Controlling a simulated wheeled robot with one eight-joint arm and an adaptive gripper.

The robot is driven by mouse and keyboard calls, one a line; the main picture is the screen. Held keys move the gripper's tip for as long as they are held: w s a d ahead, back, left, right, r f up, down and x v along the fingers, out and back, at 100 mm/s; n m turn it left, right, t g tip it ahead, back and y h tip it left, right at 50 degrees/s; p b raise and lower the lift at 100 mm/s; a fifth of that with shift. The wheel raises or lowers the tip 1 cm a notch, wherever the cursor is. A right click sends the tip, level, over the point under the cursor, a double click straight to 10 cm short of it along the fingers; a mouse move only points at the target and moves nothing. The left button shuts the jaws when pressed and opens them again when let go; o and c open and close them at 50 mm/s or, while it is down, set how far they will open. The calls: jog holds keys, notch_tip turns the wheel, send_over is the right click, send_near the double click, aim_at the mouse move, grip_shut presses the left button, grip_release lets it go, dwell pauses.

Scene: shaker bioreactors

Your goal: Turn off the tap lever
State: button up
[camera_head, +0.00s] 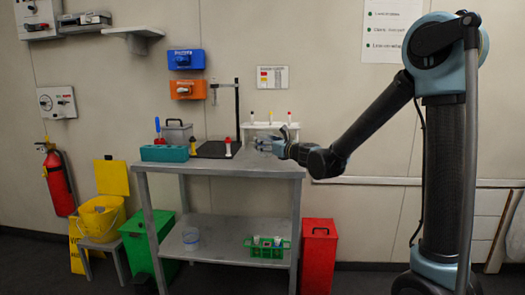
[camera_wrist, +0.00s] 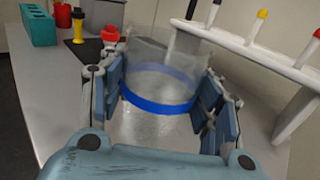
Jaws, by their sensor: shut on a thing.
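My gripper (camera_head: 270,146) is over the right part of the metal table's top (camera_head: 200,168), in front of a white rack. In the wrist view its blue-padded fingers (camera_wrist: 163,105) are closed around a clear beaker (camera_wrist: 165,70) with a blue band (camera_wrist: 157,105) near its lower edge. The beaker stands upright between the fingers and looks empty; whether it touches the table is unclear. A small grey fitting (camera_head: 214,88) on the wall above the table may be the tap. Its lever position is too small to tell.
The white rack (camera_wrist: 245,50) with colour-capped tubes stands close right of my gripper. A black stand (camera_head: 237,110), red-topped and yellow items, and a teal block (camera_head: 164,154) are to the left. The front of the tabletop is clear. Bins (camera_head: 319,255) flank the table.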

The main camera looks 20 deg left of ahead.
notch_tip(320, 180, up, 7)
jog(key=shift+d+f, duration=0.1)
jog(key=shift+f, duration=4.6)
jog(key=o, duration=1.2)
jog(key=shift+f, duration=0.1)
send_over(285, 169)
